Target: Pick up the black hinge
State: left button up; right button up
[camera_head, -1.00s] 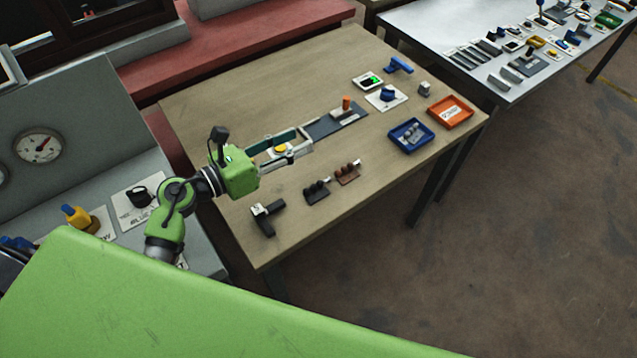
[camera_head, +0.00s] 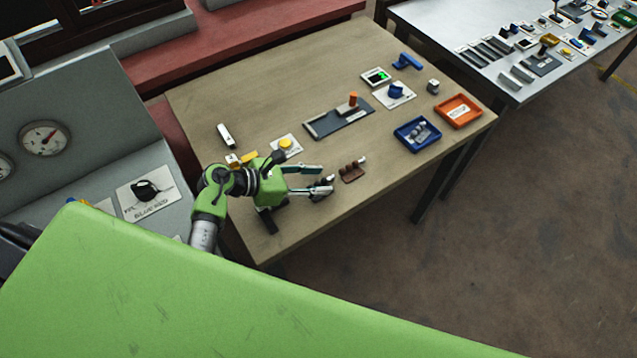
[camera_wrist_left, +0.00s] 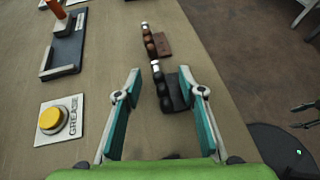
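The black hinge (camera_wrist_left: 171,92) lies on the wooden table, with dark round knuckles and a silver pin end. In the left wrist view it shows between my left gripper's fingertips (camera_wrist_left: 161,80), nearer the right one. My left gripper (camera_head: 326,179) is open and empty, with its fingers pointing at the hinge. In the head view the gripper partly hides the black hinge. I cannot tell the exact height of the fingers over it. A dark two-pronged shape at the right edge of the left wrist view may be my right gripper; its state is unclear.
A brown hinge (camera_head: 351,173) lies just beyond the black one. A yellow button on a GREASE plate (camera_wrist_left: 59,119), a grey slotted block (camera_head: 338,121), a blue tray (camera_head: 400,137) and an orange tray (camera_head: 472,119) are also on the table. The table's front edge is close.

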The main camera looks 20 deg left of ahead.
pick_arm(q)
jog(key=shift+w+d+f, duration=0.2)
grip_shut()
jog(key=shift+r, duration=0.15)
